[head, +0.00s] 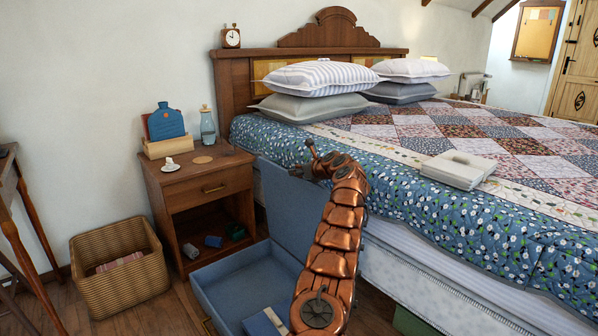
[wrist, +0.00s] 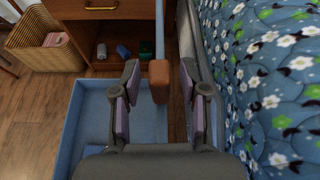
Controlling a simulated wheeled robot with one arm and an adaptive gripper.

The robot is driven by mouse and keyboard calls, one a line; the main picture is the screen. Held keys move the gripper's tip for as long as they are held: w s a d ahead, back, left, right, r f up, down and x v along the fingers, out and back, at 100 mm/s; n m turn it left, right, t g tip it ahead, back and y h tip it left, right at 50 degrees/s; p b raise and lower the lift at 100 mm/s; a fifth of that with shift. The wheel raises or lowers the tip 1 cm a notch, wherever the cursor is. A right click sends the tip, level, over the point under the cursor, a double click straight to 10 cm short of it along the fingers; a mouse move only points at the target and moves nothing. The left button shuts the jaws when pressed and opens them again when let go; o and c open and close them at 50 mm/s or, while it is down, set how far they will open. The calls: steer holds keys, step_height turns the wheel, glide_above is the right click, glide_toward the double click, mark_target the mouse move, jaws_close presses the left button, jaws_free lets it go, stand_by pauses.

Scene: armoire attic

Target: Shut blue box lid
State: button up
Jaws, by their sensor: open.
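The blue box (head: 225,275) stands open on the floor by the bed, and its tray also shows in the wrist view (wrist: 88,125). Its blue lid (head: 288,205) stands raised, close to upright, beside the bed. In the wrist view the lid (wrist: 159,28) is seen nearly edge-on as a narrow strip, with a brown tab (wrist: 159,80) on it. My gripper (head: 312,165) is at the lid's upper edge. In the wrist view my gripper (wrist: 160,68) is open, with one finger on each side of the tab and visible gaps. My arm hides part of the lid and box.
The bed (head: 430,255) is close on the right. A nightstand (head: 208,185) stands behind the box, with small items on its lower shelf. A wicker basket (head: 120,285) is at left. A blue and white item (head: 262,322) lies in the box.

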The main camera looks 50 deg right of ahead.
jaws_close()
stand_by(0.4)
stand_by(0.4)
